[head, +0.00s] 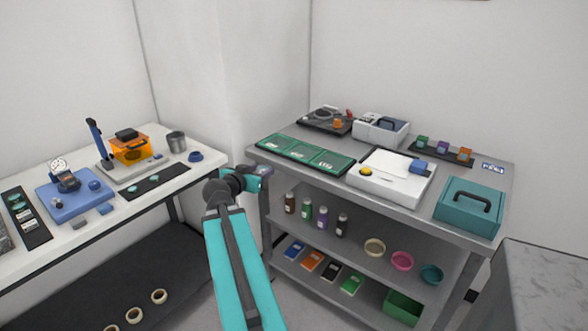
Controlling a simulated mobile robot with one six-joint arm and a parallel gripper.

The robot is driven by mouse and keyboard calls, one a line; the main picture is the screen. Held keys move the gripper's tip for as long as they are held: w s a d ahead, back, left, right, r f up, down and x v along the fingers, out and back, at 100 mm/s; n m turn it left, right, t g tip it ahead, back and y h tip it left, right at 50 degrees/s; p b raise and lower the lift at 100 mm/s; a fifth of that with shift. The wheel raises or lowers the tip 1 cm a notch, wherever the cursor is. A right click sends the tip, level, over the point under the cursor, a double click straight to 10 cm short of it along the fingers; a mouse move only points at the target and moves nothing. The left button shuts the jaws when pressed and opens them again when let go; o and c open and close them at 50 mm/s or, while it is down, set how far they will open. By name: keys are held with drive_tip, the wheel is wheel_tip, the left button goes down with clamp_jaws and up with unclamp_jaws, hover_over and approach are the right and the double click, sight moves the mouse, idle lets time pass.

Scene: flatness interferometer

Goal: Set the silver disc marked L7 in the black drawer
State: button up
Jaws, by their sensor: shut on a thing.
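My teal arm reaches up from the bottom centre, and my gripper (264,172) is at its far end, in the gap between the two tables by the left front corner of the right bench. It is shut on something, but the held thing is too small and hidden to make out. No silver disc marked L7 can be read in this view. I cannot pick out a black drawer with certainty.
The left white table (205,158) carries a blue instrument (75,200), an orange box (130,148) and a metal cup (177,142). The grey bench (290,133) holds green trays (305,155), a white tray (385,190) and a teal case (468,212). Bottles and bowls fill its shelf.

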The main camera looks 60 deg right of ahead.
drive_tip(key=w+a+n+t+y, duration=0.5)
drive_tip(key=w+a+n+t, duration=0.45)
drive_tip(key=w+a, duration=1.3)
drive_tip(key=w+a+r+n+t+y, duration=0.1)
drive_tip(key=w+a+r+n+y, duration=0.1)
drive_tip(key=a, duration=0.8)
drive_tip(key=w+a+r+n+t+y, duration=0.1)
drive_tip(key=w+a+r+n+y, duration=0.2)
drive_tip(key=w+a, duration=0.4)
drive_tip(key=w+a+r+n+t+y, duration=0.2)
drive_tip(key=w+a+r+y, duration=0.1)
drive_tip(key=a, duration=1)
drive_tip(key=shift+w+n+y, duration=0.35)
drive_tip(key=shift+w+y, duration=0.3)
drive_tip(key=shift+y, duration=0.15)
drive_tip(key=shift+d, duration=0.1)
